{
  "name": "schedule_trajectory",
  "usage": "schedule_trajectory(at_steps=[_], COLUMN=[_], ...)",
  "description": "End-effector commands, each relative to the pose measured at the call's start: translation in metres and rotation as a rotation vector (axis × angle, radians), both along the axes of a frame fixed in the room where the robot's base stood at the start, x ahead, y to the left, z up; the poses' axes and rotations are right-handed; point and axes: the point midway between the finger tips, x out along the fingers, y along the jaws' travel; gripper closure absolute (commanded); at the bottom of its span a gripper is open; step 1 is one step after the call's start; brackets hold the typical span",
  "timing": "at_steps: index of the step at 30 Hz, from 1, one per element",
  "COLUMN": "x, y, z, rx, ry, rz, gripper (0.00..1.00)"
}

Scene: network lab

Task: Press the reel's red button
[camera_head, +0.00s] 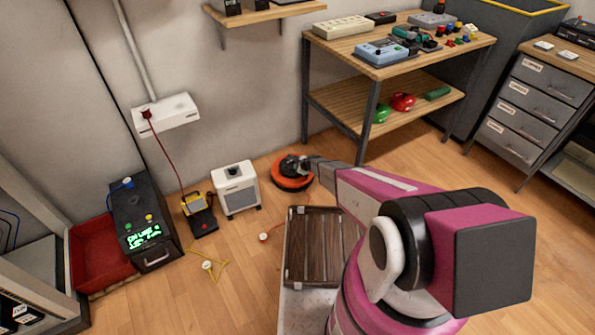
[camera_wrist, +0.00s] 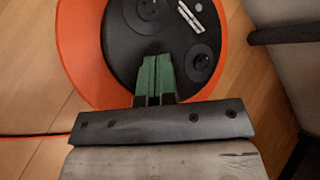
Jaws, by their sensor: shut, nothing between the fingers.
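The reel (camera_head: 291,184), with an orange rim and a black hub, lies on the floor by the wall. In the wrist view the reel (camera_wrist: 82,48) fills the upper middle, with dark round parts and a pale label on its hub. No red button can be made out on it in either view. My gripper (camera_head: 310,163) is at the reel's right side in the head view. In the wrist view its green fingertips (camera_wrist: 155,62) are together, empty, over the hub's near part. Whether they touch the hub I cannot tell.
A white heater-like box (camera_head: 236,190) stands left of the reel. A wooden slatted crate (camera_head: 312,248) lies in front of it. A workbench (camera_head: 372,100) with shelves is behind on the right. An orange cord with a white plug (camera_head: 264,237) lies on the floor.

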Motion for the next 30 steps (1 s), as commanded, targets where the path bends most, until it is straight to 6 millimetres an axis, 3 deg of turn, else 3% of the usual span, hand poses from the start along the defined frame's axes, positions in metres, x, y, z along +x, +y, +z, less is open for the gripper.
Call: schedule_trajectory(at_steps=[9, 20, 30], x=[-0.001, 0.000, -0.001], y=[0.000, 0.000, 0.000], z=[0.013, 0.015, 0.040], rx=[0.001, 0.000, 0.001], ry=[0.001, 0.000, -0.002], rz=[-0.001, 0.000, 0.001], gripper=[1.00, 1.00, 1.00])
